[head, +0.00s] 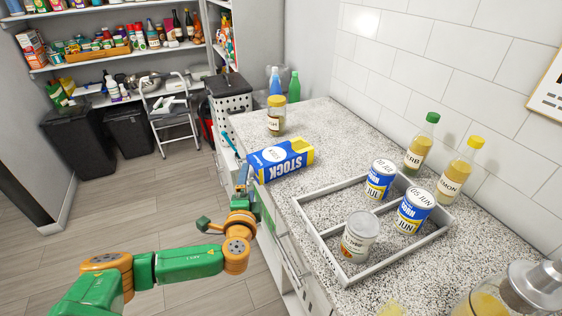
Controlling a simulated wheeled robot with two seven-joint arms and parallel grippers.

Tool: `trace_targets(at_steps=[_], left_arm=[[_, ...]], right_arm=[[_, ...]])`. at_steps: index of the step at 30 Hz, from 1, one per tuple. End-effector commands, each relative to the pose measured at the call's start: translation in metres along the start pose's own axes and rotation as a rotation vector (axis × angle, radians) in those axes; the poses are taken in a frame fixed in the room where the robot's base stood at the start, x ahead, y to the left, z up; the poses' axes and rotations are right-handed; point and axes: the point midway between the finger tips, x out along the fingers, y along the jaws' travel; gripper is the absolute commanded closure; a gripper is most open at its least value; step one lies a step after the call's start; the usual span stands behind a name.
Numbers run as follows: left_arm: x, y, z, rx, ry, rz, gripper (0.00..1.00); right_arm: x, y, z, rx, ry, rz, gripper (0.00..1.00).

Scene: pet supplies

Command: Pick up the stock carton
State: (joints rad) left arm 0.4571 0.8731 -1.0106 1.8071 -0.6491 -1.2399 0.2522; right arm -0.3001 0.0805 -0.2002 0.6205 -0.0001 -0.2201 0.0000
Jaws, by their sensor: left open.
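My left gripper (242,172) is open, just left of the carton's blue end at the counter's edge. The gap between them looks small, and I cannot tell whether they touch. My right gripper is out of view.
A grey divided tray (327,249) holds several cans right of the carton. A yellow-lidded jar (276,116) stands behind it. Two sauce bottles, one green-capped (421,143) and one yellow-capped (459,172), stand by the tiled wall. Counter space between jar and tiled wall is clear.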

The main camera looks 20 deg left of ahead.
Motion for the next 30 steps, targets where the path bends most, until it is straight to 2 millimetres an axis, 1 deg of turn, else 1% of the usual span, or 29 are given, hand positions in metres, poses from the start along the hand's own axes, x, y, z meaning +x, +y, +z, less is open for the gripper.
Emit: trace_targets(at_steps=[4,8,9,11,14,19,20,21,23,24,26,27,29,30], left_arm=[[0.016,-0.001,0.0,0.0,-0.003,0.002,0.0],[0.04,0.0,-0.001,0.0,-0.003,0.002,0.0],[0.047,0.002,-0.001,-0.001,-0.003,0.003,0.0],[0.054,0.003,-0.001,-0.001,-0.002,0.004,0.0],[0.059,0.004,-0.001,-0.001,-0.001,0.007,0.0],[0.059,0.004,-0.001,-0.002,-0.001,0.008,0.0],[0.059,0.004,-0.001,-0.002,-0.001,0.008,0.08],[0.059,0.004,-0.001,-0.002,-0.001,0.008,0.19],[0.059,0.004,-0.001,-0.002,-0.001,0.009,0.35],[0.059,0.004,-0.001,-0.002,-0.001,0.008,0.46],[0.059,0.004,-0.001,-0.002,-0.001,0.008,0.62],[0.059,0.004,-0.001,-0.002,-0.001,0.008,0.73],[0.059,0.004,-0.001,-0.002,-0.001,0.008,0.89],[0.059,0.004,-0.001,-0.002,-0.001,0.008,1.0]], right_arm=[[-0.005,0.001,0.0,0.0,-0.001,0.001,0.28],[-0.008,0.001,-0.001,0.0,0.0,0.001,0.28],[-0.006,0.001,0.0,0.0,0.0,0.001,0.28],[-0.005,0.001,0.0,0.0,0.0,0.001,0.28],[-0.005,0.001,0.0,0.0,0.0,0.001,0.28],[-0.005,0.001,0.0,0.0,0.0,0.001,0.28],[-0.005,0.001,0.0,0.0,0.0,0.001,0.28],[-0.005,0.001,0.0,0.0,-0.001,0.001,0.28],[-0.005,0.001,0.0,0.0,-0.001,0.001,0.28],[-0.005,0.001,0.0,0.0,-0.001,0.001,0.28],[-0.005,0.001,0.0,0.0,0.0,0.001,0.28],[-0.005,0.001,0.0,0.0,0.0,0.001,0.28],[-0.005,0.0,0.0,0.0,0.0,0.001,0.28],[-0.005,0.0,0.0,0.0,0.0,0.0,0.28]])
